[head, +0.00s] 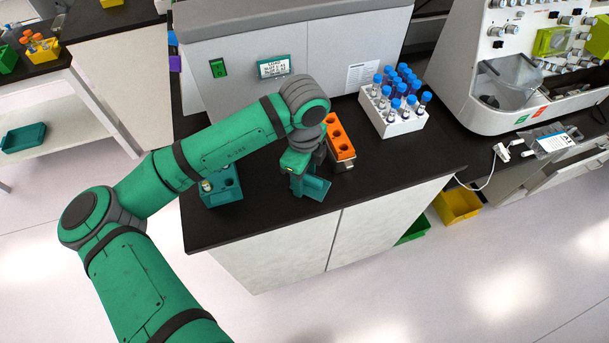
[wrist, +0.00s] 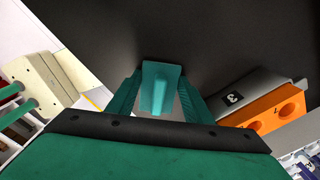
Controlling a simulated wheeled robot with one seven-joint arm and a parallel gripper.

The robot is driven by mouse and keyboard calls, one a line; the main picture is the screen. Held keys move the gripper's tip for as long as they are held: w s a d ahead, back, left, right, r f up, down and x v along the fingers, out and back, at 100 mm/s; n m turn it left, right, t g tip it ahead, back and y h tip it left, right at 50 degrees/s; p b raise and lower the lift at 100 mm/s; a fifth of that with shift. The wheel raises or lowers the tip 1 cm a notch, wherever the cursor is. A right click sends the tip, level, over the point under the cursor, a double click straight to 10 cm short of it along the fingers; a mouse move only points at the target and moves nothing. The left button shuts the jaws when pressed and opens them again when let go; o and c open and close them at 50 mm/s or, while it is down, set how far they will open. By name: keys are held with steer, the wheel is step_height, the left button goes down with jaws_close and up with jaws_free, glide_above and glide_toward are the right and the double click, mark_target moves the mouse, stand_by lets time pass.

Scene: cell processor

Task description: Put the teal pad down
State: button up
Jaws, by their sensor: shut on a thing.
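The teal pad (wrist: 173,72) is a small flat plate with a raised grip. In the wrist view it sits between the two teal fingers of my gripper (wrist: 160,98), which is shut on its grip. In the head view the teal pad (head: 317,187) shows under my gripper (head: 303,178), over the black counter (head: 390,168) near its front part. I cannot tell whether the pad touches the counter. My wrist hides part of it.
An orange tube block (head: 340,138) stands close behind and right of my gripper. A white rack (head: 393,120) of blue-capped tubes is behind it. A teal tube block (head: 229,183) stands to the left. The counter is clear toward the right front.

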steer(key=o, duration=1)
steer(key=shift+s+f, duration=0.15)
steer(key=shift+f, duration=0.25)
step_height(320, 180, up, 12)
steer(key=shift+a+f, duration=0.1)
steer(key=shift+a, duration=0.05)
